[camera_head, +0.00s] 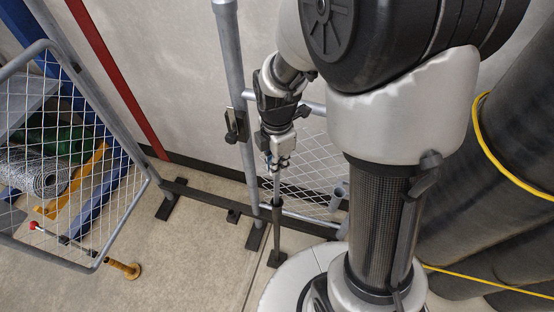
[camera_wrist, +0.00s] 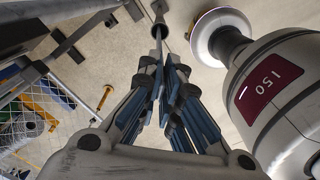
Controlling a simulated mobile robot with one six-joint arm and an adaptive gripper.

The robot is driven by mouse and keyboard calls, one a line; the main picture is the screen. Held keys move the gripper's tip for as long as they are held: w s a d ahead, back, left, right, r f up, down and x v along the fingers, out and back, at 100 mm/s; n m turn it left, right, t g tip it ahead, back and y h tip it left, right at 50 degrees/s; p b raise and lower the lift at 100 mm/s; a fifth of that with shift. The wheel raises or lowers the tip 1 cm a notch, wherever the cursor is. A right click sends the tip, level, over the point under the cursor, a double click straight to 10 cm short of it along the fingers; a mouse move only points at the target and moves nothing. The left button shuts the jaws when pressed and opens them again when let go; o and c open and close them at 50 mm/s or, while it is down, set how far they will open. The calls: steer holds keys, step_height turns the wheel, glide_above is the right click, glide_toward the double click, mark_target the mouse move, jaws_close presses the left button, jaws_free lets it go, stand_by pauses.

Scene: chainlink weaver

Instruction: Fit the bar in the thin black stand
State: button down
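The bar (camera_head: 276,188) is a thin grey rod hanging upright below my gripper (camera_head: 276,163). It also shows in the wrist view (camera_wrist: 158,42), running out from between the blue-padded fingers of my gripper (camera_wrist: 163,70), which look closed around it. The thin black stand (camera_head: 277,235) is a dark upright tube on a small flat foot on the floor, directly below the bar. In the wrist view its dark foot (camera_wrist: 159,8) is at the top edge. The bar lines up with the stand and its lower end meets the stand's top; I cannot tell how far inside it is.
A grey fence post (camera_head: 247,150) with a black clamp stands just left of my gripper. A mesh panel (camera_head: 305,165) is behind. At left, a framed mesh gate (camera_head: 85,150) stands before rolled mesh (camera_head: 38,172). Large dark rolls (camera_head: 480,190) fill the right.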

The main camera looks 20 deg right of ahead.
step_height(320, 180, down, 6)
steer(key=b, duration=0.4)
steer(key=shift+f, duration=0.1)
steer(key=c, duration=1.7)
jaws_free()
step_height(320, 180, up, 11)
steer(key=shift+r, duration=0.55)
